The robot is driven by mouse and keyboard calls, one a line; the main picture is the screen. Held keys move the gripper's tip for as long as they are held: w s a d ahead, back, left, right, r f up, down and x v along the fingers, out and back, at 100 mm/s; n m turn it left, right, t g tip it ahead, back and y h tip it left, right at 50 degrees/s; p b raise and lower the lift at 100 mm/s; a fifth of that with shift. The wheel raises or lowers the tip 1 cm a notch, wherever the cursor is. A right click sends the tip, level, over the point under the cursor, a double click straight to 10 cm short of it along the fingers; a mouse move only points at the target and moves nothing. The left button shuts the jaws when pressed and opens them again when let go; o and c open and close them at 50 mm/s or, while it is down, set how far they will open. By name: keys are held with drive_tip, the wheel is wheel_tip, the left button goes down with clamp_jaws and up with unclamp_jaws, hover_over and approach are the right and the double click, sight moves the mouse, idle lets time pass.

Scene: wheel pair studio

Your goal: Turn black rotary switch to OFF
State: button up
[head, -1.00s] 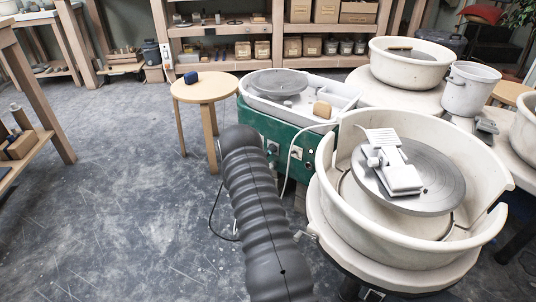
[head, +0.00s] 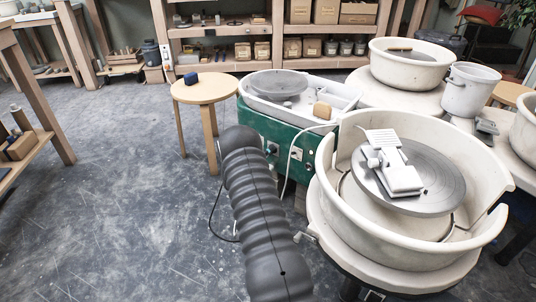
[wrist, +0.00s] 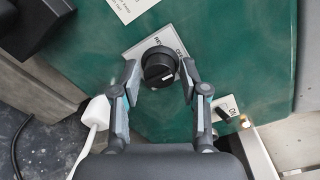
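The black rotary switch (wrist: 159,67) is a round knob on a light lettered plate (wrist: 136,52) on the green wheel housing (wrist: 235,50). The lettering is partly covered and hard to read. In the wrist view my gripper (wrist: 160,77) is open, with one fingertip on each side of the knob. A narrow gap seems to show between each fingertip and the knob, so I cannot confirm contact. In the head view the green housing (head: 252,124) stands beyond my grey arm, which hides my gripper.
A white plug (wrist: 97,112) with a cable sits left of my fingers. A small black toggle (wrist: 227,107) sits on a labelled plate at right. In the head view a round stool (head: 206,90) stands left of the housing, and a large cream wheel basin (head: 330,215) stands right of my arm.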

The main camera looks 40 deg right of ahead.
drive_tip(key=shift+o, duration=0.3)
drive_tip(key=shift+a+f, duration=0.1)
drive_tip(key=v, duration=1.2)
